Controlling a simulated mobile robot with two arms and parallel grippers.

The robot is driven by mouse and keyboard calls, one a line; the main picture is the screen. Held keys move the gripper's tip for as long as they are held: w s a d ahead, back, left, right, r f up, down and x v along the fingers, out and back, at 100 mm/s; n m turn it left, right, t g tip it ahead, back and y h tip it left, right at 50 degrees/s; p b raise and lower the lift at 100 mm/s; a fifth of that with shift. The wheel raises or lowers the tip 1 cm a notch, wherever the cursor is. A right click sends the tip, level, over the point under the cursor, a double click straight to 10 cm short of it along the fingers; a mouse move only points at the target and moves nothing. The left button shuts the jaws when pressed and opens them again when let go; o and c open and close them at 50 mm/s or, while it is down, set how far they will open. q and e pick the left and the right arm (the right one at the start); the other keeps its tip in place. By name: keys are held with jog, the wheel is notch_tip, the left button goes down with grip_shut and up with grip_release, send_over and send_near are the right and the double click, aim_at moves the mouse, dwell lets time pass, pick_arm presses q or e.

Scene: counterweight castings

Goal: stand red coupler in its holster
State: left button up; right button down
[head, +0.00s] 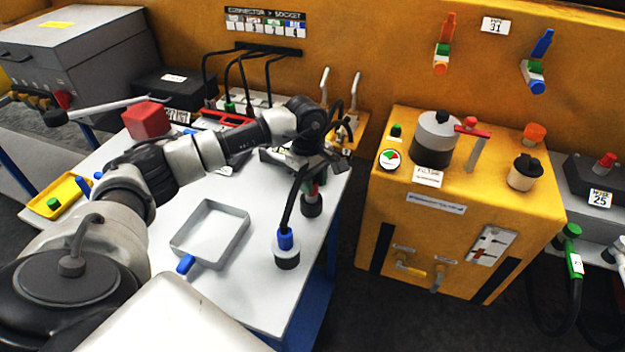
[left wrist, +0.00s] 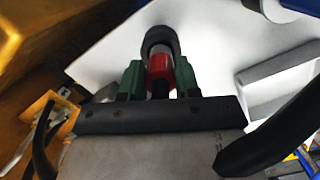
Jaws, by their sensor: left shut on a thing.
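My left gripper (head: 314,180) is over the right edge area of the white table, its green fingers shut on the red coupler (head: 315,189). The left wrist view shows the red coupler (left wrist: 159,70) between the fingers (left wrist: 158,80). A dark round holster (head: 312,207) is directly below the coupler; it also shows in the left wrist view (left wrist: 160,40). The coupler's lower end meets or overlaps the holster's top; how deep it sits I cannot tell. A blue coupler (head: 286,240) stands in a nearby holster (head: 287,259). My right gripper is not in view.
A black cable (head: 291,200) runs up from the blue coupler, close to my gripper. A grey tray (head: 184,247) lies left of the holsters on the white table (head: 253,290). A red block (head: 146,120) is behind my arm. A yellow cabinet (head: 450,235) stands to the right.

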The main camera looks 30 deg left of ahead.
pick_arm(q)
jog(key=shift+f+b, duration=1.7)
jog(key=shift+f, duration=0.35)
jog(key=o, duration=1.1)
jog(key=shift+s, duration=0.15)
jog(key=shift+c, duration=0.2)
jog(key=shift+w, duration=0.2)
jog(key=r, duration=0.3)
jog(key=a+r+b, duration=0.1)
jog(key=r, duration=0.6)
jog(key=shift+w+a+r+b, duration=0.1)
jog(key=shift+a+r+b, duration=0.05)
jog(key=shift+r+b, duration=0.15)
jog(key=shift+f, duration=0.1)
